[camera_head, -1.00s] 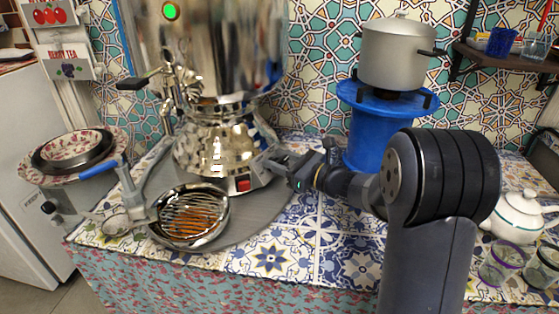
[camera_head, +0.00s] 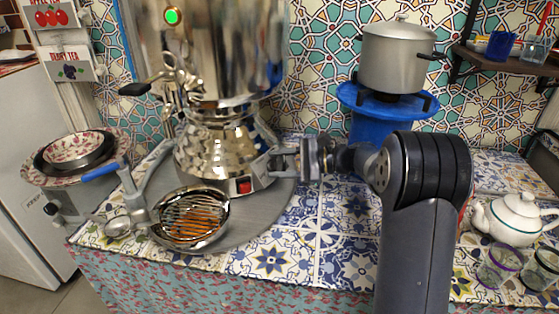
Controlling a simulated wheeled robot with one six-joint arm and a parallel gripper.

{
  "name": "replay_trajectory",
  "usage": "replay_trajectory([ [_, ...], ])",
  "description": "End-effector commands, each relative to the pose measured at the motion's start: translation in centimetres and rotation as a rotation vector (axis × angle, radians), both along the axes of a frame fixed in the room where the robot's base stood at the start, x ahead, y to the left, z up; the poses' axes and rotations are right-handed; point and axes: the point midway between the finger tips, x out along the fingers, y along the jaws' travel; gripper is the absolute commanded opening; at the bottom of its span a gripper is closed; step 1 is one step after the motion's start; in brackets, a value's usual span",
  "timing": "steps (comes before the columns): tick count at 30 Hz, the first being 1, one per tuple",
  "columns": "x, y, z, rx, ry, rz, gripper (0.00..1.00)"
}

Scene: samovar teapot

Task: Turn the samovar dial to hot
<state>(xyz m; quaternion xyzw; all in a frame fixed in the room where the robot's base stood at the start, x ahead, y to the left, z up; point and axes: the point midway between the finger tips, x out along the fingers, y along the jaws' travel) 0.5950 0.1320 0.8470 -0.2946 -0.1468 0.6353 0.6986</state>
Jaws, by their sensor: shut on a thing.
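The large silver samovar (camera_head: 215,140) stands on a grey round tray (camera_head: 262,222) at the left-centre of the counter. A green light glows on its upper body, and a red switch (camera_head: 244,185) sits low on its base. My gripper (camera_head: 284,160) reaches in from the right to the right side of the samovar's base. Its jaws are shut on the dial there. The dial is largely hidden by the fingers, so its setting cannot be read.
A drip bowl with a grate (camera_head: 195,218) sits in front of the samovar. A grey pot (camera_head: 397,57) stands on a blue stove (camera_head: 372,124) behind my arm. A white teapot (camera_head: 517,216) and glasses (camera_head: 501,266) are at the right.

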Motion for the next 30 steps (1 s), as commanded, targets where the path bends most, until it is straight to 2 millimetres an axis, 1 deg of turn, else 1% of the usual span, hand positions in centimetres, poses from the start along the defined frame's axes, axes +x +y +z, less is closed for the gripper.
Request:
replay_trajectory([
  [10, -0.08, -0.01, -0.04, -0.074, -0.095, 0.096, 0.19],
  [27, -0.11, 0.00, -0.14, -0.090, -0.116, 0.115, 0.19],
  [28, -0.11, 0.00, -0.14, -0.090, -0.116, 0.115, 0.43],
  [30, -0.11, 0.00, -0.14, -0.090, -0.116, 0.115, 0.48],
])
